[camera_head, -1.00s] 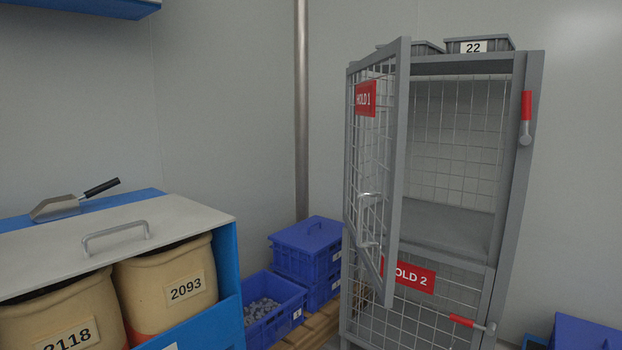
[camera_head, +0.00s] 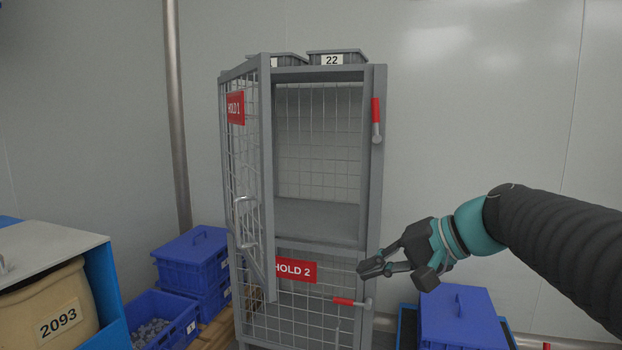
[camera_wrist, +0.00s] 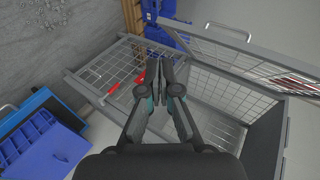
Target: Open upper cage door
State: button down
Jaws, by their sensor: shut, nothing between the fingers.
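The upper cage door (camera_head: 267,150), a grey mesh frame with a red HOLD 1 sign (camera_head: 235,107) and a metal handle (camera_head: 240,215), stands swung open to the left of the grey cage (camera_head: 374,190). The upper compartment behind it shows an empty shelf (camera_head: 318,220). The open door also shows in the wrist view (camera_wrist: 235,52). My gripper (camera_head: 366,269) is shut and empty, in front of the cage's right side near the lower door. In the wrist view my gripper (camera_wrist: 163,75) points toward the cage.
The lower door with a HOLD 2 sign (camera_head: 296,270) looks closed, with a red-handled latch (camera_head: 350,302). Another red-handled latch (camera_head: 376,118) is on the upper right post. Blue crates (camera_head: 190,255) stand left; a blue bin (camera_head: 460,315) stands right. Grey bins (camera_head: 338,57) top the cage.

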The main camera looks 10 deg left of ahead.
jog(key=w+a+r+g+y, duration=0.1)
jog(key=w+a+r+y, duration=0.2)
jog(key=w+r, duration=0.3)
jog(key=w+a+r+g+y, duration=0.1)
jog(key=w+a+r+y, duration=0.1)
jog(key=w+r+y, duration=0.3)
jog(key=a+h, duration=0.1)
jog(key=a, duration=1.2)
jog(key=shift+s+r+n, duration=0.25)
jog(key=shift+r+n, duration=0.05)
jog(key=shift+n, duration=0.1)
jog(key=shift+a, duration=0.1)
